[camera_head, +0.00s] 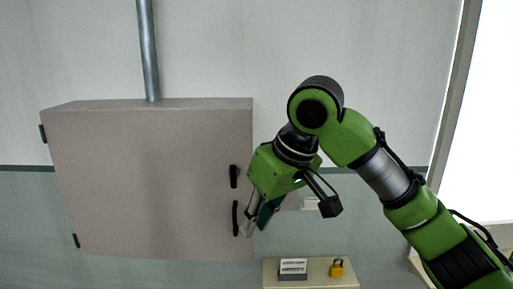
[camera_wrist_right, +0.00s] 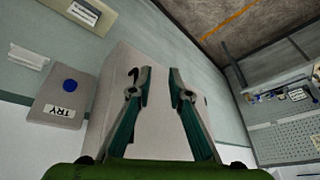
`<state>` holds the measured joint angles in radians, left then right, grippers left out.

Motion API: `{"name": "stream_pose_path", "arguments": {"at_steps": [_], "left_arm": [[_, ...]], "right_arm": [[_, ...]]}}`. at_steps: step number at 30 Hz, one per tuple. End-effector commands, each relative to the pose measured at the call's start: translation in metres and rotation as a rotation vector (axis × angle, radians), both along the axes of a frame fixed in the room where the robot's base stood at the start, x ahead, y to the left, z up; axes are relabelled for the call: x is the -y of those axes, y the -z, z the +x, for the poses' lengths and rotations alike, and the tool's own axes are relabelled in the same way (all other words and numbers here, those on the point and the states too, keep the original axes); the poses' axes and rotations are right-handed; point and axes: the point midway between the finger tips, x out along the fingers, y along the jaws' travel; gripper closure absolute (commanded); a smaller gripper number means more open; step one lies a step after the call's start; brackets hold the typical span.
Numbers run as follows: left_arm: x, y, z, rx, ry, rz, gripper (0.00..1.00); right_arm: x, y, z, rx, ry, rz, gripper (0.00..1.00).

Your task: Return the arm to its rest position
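My right arm (camera_head: 385,175), green with black and grey joints, comes in from the right in the head view. Its elbow-like bend is high and the wrist points down and left. My right gripper (camera_head: 288,215) hangs in front of the wall by the right edge of the grey cabinet, near its black handle in the picture; whether it touches cannot be told. In the right wrist view the two fingers of the gripper (camera_wrist_right: 160,88) stand apart with nothing between them. My left gripper is not in view.
The grey cabinet (camera_head: 140,180) is closed, with a pipe (camera_head: 148,50) above. Below, a small ledge (camera_head: 315,280) bears a yellow padlock (camera_head: 337,269) and a card holder (camera_head: 293,269). The wrist view shows a "TRY" panel with a blue button (camera_wrist_right: 69,86) and a pegboard (camera_wrist_right: 285,138).

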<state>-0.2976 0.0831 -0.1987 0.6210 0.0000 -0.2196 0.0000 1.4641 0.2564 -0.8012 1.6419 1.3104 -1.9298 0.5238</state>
Motion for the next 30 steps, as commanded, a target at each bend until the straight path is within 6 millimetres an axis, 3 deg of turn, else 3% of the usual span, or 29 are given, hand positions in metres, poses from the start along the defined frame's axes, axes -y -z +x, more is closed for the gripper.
{"name": "stream_pose_path", "arguments": {"at_steps": [1, 6, 17, 23, 30], "left_arm": [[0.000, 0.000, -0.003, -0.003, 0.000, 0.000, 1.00], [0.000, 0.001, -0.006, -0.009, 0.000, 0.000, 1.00], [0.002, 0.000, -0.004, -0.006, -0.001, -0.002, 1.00], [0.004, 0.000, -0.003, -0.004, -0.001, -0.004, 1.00], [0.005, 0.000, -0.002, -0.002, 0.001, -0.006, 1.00]], "right_arm": [[-0.004, 0.026, -0.001, -0.015, -0.012, 0.019, 0.82], [-0.013, 0.092, -0.003, -0.020, -0.025, 0.091, 0.82], [-0.004, 0.215, -0.033, -0.020, 0.062, 0.213, 0.82], [0.021, 0.276, -0.063, -0.018, 0.167, 0.230, 0.82], [0.073, 0.342, -0.117, -0.021, 0.320, 0.173, 0.82]]}}
